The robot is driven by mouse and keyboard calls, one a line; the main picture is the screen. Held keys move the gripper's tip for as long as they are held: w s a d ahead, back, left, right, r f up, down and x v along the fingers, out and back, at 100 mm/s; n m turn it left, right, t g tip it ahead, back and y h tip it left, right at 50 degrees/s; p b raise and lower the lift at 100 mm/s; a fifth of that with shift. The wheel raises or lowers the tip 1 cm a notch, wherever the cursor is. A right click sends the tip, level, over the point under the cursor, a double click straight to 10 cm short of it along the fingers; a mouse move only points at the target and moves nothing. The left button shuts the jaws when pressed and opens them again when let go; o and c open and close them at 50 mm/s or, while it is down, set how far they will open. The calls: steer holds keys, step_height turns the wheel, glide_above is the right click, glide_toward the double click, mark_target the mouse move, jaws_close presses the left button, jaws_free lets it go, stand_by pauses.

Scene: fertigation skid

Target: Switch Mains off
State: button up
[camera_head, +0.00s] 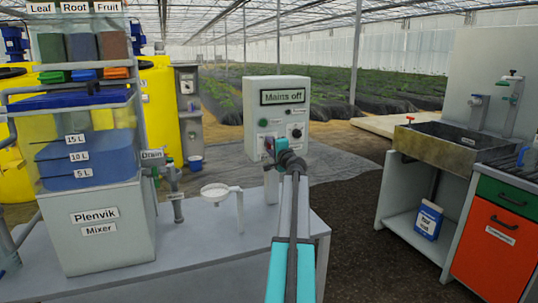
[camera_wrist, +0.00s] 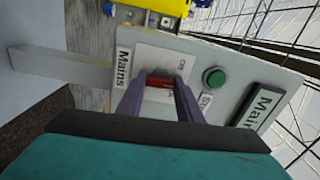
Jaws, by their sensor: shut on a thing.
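The grey control box (camera_head: 250,100) stands at the back of the bench. Its sign (camera_head: 284,97) reads "Mains off". My gripper (camera_head: 269,147) is at the lower left of the box's front and hides the Mains switch in the head view. In the wrist view, the red handle of the Mains switch (camera_wrist: 159,81) sits between my two fingers (camera_wrist: 160,90), which are shut on it. The label "Mains" (camera_wrist: 122,67) is beside it. My fingers partly cover the switch's plate, so the handle's exact setting is hard to read.
A green button (camera_wrist: 214,79) is close beside my fingers; a black knob (camera_head: 296,133) is to the right. The Plenvik mixer (camera_head: 100,245), its drain valve (camera_head: 170,180) and a white funnel holder (camera_head: 215,191) stand to the left. A sink (camera_head: 440,145) stands to the right across open floor.

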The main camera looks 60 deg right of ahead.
steer(key=n+b, duration=0.4)
steer(key=b, duration=0.2)
steer(key=shift+d+n, duration=0.15)
steer(key=shift+n, duration=0.25)
steer(key=n+b, duration=0.3)
steer(key=b, duration=0.1)
steer(key=shift+r, duration=0.2)
steer(key=o, duration=1.1)
steer(key=shift+f, duration=0.1)
steer(key=shift+s+a, duration=0.15)
steer(key=shift+a, duration=0.1)
steer(key=shift+p+v, duration=1.5)
steer(key=shift+v, duration=5.2)
